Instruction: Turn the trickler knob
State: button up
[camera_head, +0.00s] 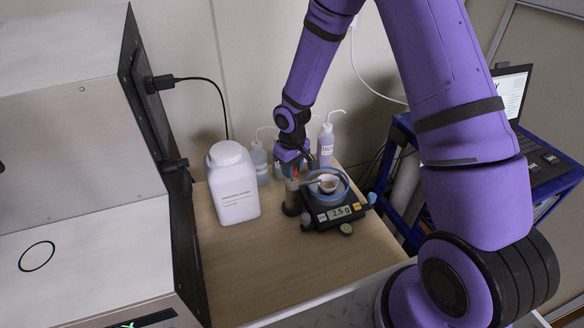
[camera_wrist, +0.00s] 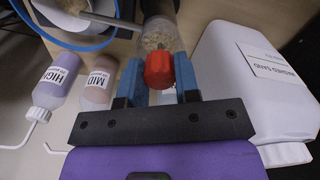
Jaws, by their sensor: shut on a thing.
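In the wrist view, the red trickler knob (camera_wrist: 159,70) sits between the two blue fingers of my gripper (camera_wrist: 160,82), which is shut on it. The trickler's clear body (camera_wrist: 161,38) with sandy grains shows just beyond the knob. In the head view, the trickler (camera_head: 292,198) stands upright beside the black scale (camera_head: 322,219), whose display reads 2.5 g. Its thin tube points over a small bowl (camera_head: 329,183) on the scale. My gripper (camera_head: 293,170) is at the trickler in this view, and the arm partly hides the knob.
A white jug (camera_head: 233,185), labelled washed sand in the wrist view, stands close to the left. Squeeze bottles (camera_head: 325,145) stand behind the scale. A grey machine (camera_head: 85,150) fills the left. A blue cart with a laptop (camera_head: 512,90) is right. The table's front is mostly clear.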

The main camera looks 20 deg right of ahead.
jog(key=shift+n, duration=2.2)
jog(key=o, duration=0.9)
jog(key=shift+o, duration=0.2)
notch_tip(320, 180, up, 11)
jog(key=shift+f, duration=0.1)
